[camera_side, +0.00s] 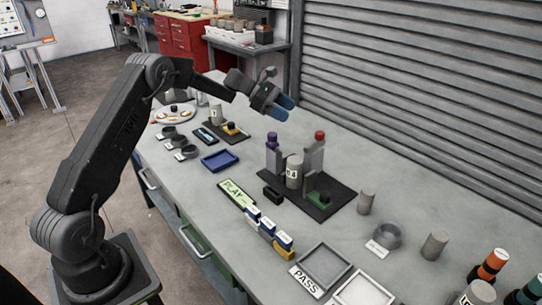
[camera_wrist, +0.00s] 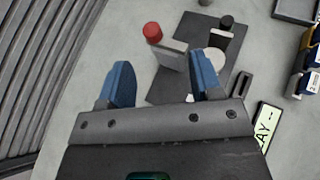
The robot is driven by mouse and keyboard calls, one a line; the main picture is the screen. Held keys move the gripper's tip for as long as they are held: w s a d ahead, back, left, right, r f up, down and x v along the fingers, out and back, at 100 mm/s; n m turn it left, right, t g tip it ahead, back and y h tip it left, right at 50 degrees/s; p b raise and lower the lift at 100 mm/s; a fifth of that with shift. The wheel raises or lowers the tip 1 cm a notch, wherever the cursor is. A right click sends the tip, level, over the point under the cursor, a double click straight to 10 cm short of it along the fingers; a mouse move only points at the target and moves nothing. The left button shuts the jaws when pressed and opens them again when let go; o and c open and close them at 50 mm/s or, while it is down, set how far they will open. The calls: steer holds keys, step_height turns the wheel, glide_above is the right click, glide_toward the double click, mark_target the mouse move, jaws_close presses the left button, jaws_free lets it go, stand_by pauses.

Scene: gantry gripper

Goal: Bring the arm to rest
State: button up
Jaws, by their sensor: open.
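My gripper (camera_side: 284,108) is at the end of my dark arm, raised above the back part of the grey bench. Its blue fingers are apart, with nothing between them. In the wrist view the two blue fingers of my gripper (camera_wrist: 161,85) stand wide apart above the bench. Below and beyond them is a black base plate (camera_side: 322,201) with grey uprights, one topped by a red cap (camera_side: 320,135) and one by a dark purple cap (camera_side: 272,138). The red cap also shows in the wrist view (camera_wrist: 152,31). A pale cylinder (camera_side: 293,172) stands between the uprights.
A blue tray (camera_side: 220,160), a PLAY sign (camera_side: 235,191) and several small labelled blocks (camera_side: 268,228) lie along the front. Grey trays (camera_side: 324,267), a ring (camera_side: 387,236) and cylinders (camera_side: 434,244) are at right. A ribbed shutter (camera_side: 430,80) rises behind the bench.

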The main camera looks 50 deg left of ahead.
steer(key=s+d+r+m+g+y, duration=0.2)
steer(key=s+d+r+m, duration=0.4)
steer(key=s+d, duration=0.15)
steer(key=s+d+r+m+g+y, duration=0.1)
steer(key=s+d+r+m+y, duration=0.2)
steer(key=s+d+r+m, duration=0.45)
steer(key=s+f+m+y, duration=0.1)
steer(key=s+m+y, duration=0.1)
steer(key=s, duration=0.6)
steer(key=s+f+m+t+y, duration=0.1)
steer(key=s+m, duration=0.3)
steer(key=s, duration=0.4)
steer(key=s+d+f+m+y, duration=0.1)
steer(key=s+f+m+y, duration=0.1)
steer(key=s, duration=0.6)
steer(key=shift+s+f+m+t+y, duration=0.35)
steer(key=shift+m+t+y, duration=0.05)
steer(key=shift+m, duration=0.45)
